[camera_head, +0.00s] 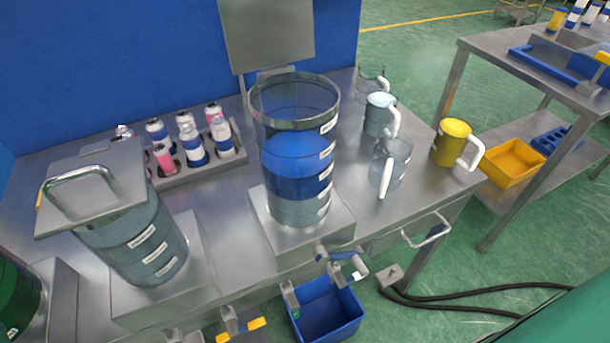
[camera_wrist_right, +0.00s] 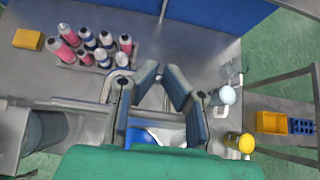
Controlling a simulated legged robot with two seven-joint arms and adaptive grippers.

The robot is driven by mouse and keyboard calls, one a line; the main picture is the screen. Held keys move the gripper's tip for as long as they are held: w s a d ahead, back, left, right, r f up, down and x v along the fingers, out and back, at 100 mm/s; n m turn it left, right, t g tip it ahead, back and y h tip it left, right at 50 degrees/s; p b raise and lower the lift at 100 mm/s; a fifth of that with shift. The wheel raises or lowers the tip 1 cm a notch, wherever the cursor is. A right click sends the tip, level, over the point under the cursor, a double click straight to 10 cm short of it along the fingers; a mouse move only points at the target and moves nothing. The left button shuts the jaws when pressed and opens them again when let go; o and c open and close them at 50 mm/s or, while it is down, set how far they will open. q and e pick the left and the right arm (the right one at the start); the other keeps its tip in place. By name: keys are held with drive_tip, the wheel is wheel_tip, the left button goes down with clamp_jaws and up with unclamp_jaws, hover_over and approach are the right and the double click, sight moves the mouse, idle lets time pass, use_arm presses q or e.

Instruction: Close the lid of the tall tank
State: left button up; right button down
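The tall tank (camera_head: 300,160) is a clear cylinder with dark blue and grey-blue contents. It stands on a metal block in the middle of the bench in the head view. Its top is open. Its lid (camera_head: 267,35), a square grey metal plate, stands raised behind the rim. My right gripper (camera_wrist_right: 161,77) shows in the wrist view, with its two blue-grey fingers apart and nothing seen between the tips. It is outside the head view, so its distance from the lid is unclear. My left gripper is not seen.
A shorter tank (camera_head: 150,245) on the left has a closed lid with a handle (camera_head: 80,185). A bottle rack (camera_head: 205,170) stands behind. Clear jugs and a yellow jug (camera_head: 452,142) stand to the right. A blue bin (camera_head: 328,312) and taps are at the front edge.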

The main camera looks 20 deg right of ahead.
sight(272, 19)
drive_tip(key=shift+s+a+f+b, duration=0.15)
drive_tip(key=shift+s+a+f, duration=0.1)
drive_tip(key=shift+s, duration=0.45)
drive_tip(key=shift+s+a+f+b, duration=0.2)
drive_tip(key=shift+s+a, duration=0.05)
drive_tip(key=shift+s, duration=0.5)
drive_tip(key=shift+s+a+f+b, duration=0.15)
drive_tip(key=shift+s+a+f, duration=0.1)
drive_tip(key=shift+s, duration=0.45)
drive_tip(key=shift+w+d, duration=0.1)
drive_tip(key=shift+w+r, duration=0.15)
drive_tip(key=shift+w, duration=0.1)
drive_tip(key=shift+r+p, duration=0.35)
drive_tip(key=shift+p, duration=0.15)
use_arm(q)
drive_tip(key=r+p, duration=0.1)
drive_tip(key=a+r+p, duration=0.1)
drive_tip(key=p, duration=0.1)
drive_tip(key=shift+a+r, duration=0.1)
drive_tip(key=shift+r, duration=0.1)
use_arm(e)
drive_tip(key=s+r, duration=0.2)
drive_tip(key=r, duration=0.1)
drive_tip(key=s+r, duration=0.1)
drive_tip(key=shift+r, duration=0.35)
